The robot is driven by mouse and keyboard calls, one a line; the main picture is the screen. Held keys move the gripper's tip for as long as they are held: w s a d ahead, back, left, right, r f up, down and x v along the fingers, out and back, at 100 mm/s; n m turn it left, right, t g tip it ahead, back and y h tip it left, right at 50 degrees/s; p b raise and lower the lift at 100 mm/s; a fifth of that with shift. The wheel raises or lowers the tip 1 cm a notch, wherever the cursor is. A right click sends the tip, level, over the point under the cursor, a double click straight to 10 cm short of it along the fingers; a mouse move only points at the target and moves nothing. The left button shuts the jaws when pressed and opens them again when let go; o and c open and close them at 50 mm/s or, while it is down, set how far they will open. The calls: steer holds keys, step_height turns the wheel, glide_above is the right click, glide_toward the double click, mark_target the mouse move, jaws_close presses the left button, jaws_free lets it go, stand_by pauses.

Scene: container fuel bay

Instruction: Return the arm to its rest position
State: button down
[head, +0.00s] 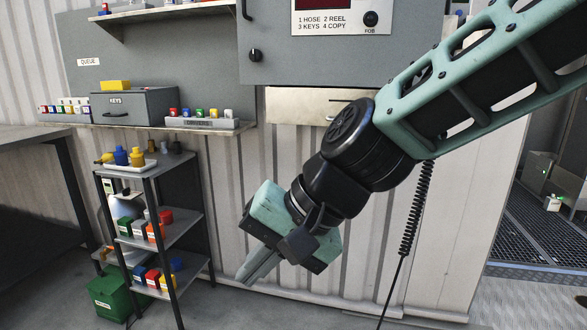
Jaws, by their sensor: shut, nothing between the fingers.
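My arm reaches in from the upper right of the head view, bent at a black wrist joint. My gripper (247,279) hangs at its end, pointing down and to the left, in front of the ribbed white wall. Its fingers are together with nothing between them. It is apart from the shelf rack to its left and touches nothing that I can see.
A black rack (188,219) with small coloured containers stands at left, a green bin (112,296) at its foot. A grey KEYS box (134,107) sits on a wall shelf. A coiled black cord (415,210) hangs behind my arm. Floor grating (540,235) lies at right.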

steer(key=s+d+f+n+h, duration=0.35)
steer(key=s+d, duration=0.25)
steer(key=d, duration=0.3)
steer(key=s+d+f+n+h, duration=0.3)
steer(key=s+d+f+n, duration=0.15)
steer(key=d, duration=0.45)
step_height(320, 180, up, 15)
steer(key=s+d+p, duration=0.1)
steer(key=p, duration=1.4)
steer(key=shift+g, duration=0.3)
steer(key=shift+h, duration=0.25)
